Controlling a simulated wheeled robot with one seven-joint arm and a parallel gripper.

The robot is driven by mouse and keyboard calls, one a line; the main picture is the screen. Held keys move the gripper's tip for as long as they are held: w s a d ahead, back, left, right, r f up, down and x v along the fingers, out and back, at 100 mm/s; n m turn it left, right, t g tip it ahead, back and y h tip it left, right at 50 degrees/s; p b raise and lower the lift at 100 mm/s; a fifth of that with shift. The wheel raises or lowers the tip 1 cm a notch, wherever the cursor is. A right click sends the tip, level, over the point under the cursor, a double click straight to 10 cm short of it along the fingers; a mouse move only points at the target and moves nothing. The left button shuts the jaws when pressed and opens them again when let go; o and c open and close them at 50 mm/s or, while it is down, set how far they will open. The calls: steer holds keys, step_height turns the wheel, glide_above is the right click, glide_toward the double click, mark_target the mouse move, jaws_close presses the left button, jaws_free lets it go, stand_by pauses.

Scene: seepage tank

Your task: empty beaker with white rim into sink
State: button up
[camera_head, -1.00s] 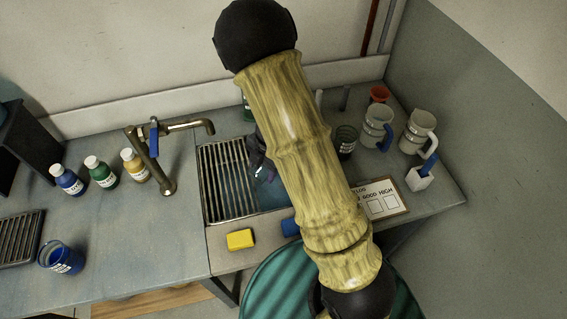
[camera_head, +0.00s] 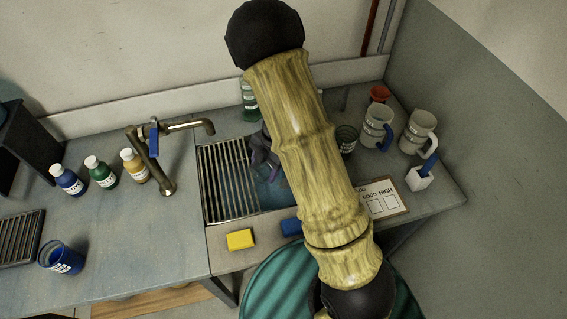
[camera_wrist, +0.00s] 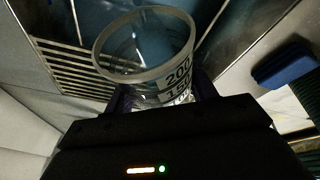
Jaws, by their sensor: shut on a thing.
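The beaker with the white rim (camera_wrist: 143,70) is in the wrist view, clear-walled with black graduation marks. My gripper (camera_wrist: 165,92) is shut on it, with purple fingers on both sides. The beaker's mouth faces up and away in that view; I cannot tell its exact tilt or whether liquid is inside. In the head view my gripper (camera_head: 264,152) is over the sink (camera_head: 272,190), partly hidden behind my arm, and the beaker is not clearly visible there. The sink has a blue basin and a metal grate (camera_head: 228,182) on its left; the grate also shows in the wrist view (camera_wrist: 72,68).
A brass faucet (camera_head: 158,165) stands left of the sink. A yellow sponge (camera_head: 240,239) and a blue block (camera_head: 291,227) lie at the front edge. A green container (camera_head: 250,104) stands behind the sink. Mugs (camera_head: 376,127), a dark cup (camera_head: 346,138) and a sign (camera_head: 386,204) are to the right.

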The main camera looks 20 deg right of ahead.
steer(key=shift+w+d+f+g+y, duration=0.1)
steer(key=shift+d+f+g+y, duration=0.15)
steer(key=shift+y, duration=0.25)
stand_by(0.5)
steer(key=shift+r+g+y, duration=0.25)
steer(key=shift+y, duration=0.15)
steer(key=shift+a+f+h, duration=0.15)
steer(key=shift+h, duration=0.15)
steer(key=shift+a+r+t+h, duration=0.25)
steer(key=shift+t+h, duration=0.35)
steer(key=shift+h, duration=0.2)
steer(key=shift+s+a+r+t+h, duration=0.2)
steer(key=shift+s+a+t+h, duration=0.2)
steer(key=shift+s+a+h, duration=0.15)
steer(key=shift+w+r+h, duration=0.1)
steer(key=shift+h, duration=0.35)
steer(key=shift+r+t+h, duration=0.1)
steer(key=shift+t+h, duration=0.3)
steer(key=shift+f+t+h, duration=0.5)
steer(key=shift+h, duration=0.3)
